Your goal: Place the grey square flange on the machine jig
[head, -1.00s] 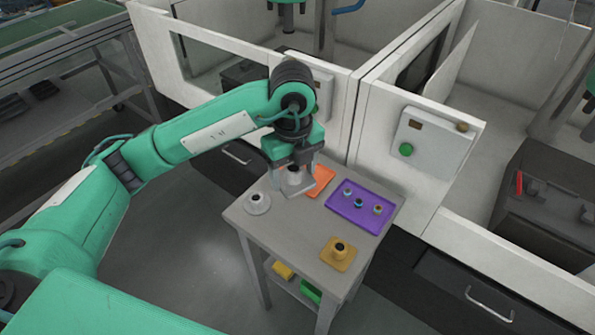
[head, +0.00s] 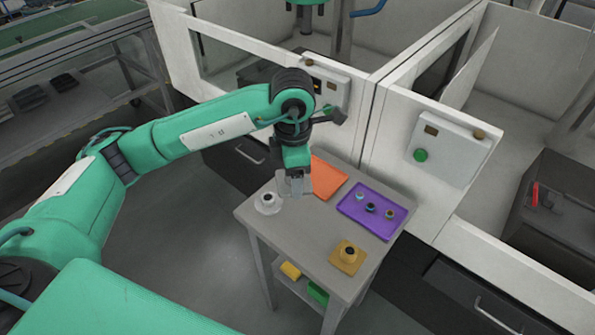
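My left gripper (head: 293,192) points down over the back left part of the small grey table. It appears shut on the grey square flange (head: 293,184), of which only a pale part shows between the fingers. Its lower edge and its height over the table are hard to make out. The machine jig cannot be picked out clearly. A dark block (head: 252,73) shows through the window of the left machine, partly hidden by the frame and my arm. My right gripper is not in view.
The table (head: 300,225) holds a pale round flange (head: 267,201), an orange tray (head: 326,176), a purple tray (head: 363,223) with small parts and a yellow square flange (head: 347,258). White machine walls stand behind. A control box (head: 447,146) projects at the right.

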